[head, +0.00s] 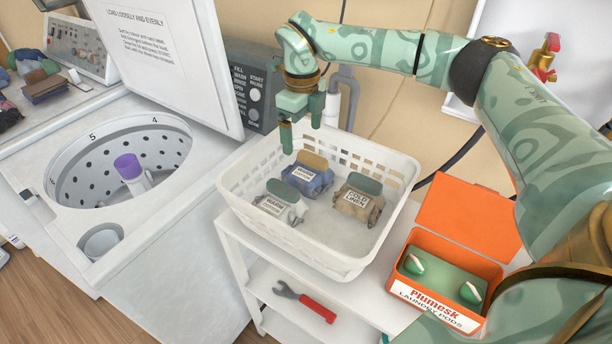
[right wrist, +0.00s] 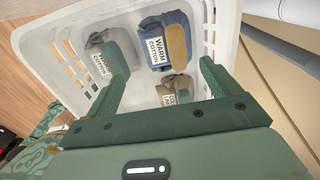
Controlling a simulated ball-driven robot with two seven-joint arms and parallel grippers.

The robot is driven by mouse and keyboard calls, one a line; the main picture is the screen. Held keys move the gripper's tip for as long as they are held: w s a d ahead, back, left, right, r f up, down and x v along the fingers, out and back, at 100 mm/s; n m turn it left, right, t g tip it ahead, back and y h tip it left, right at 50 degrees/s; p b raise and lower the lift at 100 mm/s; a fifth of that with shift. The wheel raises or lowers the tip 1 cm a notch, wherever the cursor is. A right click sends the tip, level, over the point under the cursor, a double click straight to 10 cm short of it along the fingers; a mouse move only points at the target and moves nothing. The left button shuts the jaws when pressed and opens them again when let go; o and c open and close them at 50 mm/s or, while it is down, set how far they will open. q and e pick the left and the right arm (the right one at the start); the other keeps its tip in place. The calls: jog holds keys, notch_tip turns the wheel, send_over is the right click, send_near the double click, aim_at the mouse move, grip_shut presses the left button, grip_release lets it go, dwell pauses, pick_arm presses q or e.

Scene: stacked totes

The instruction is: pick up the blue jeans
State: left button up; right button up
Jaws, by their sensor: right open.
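The blue jeans (head: 312,184), a folded blue bundle with a white label and a tan patch on top, lie in the white basket (head: 254,205) toward its back. In the right wrist view the jeans (right wrist: 177,28) lie ahead of the fingers, with a label reading "WARM COTTON". My right gripper (head: 300,122) is open and empty above the basket's back left part, apart from the jeans. Its two fingers also show in the right wrist view (right wrist: 162,75). My left gripper is not in view.
A grey bundle (head: 281,208) and a tan bundle (head: 358,204) lie beside the jeans. The open washer (head: 70,200) is left. An orange pod box (head: 440,292) is right. A wrench (head: 305,301) lies on the shelf below. The raised washer lid (head: 175,55) stands near my gripper.

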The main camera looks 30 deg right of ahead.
jog(key=b, duration=0.1)
send_over(305, 174)
jog(key=f, duration=0.5)
jog(key=shift+w+a+f, duration=0.1)
jog(key=shift+w, duration=0.3)
jog(key=shift+s+f, duration=0.1)
jog(key=shift+f, duration=0.25)
jog(key=f, duration=0.1)
jog(key=f+b, duration=0.1)
jog(key=f, duration=0.1)
jog(key=f+b, duration=0.1)
jog(key=f, duration=0.1)
jog(key=shift+s+d, duration=0.2)
jog(key=shift+s, duration=0.05)
jog(key=shift+r, duration=0.15)
jog(key=c, duration=1.5)
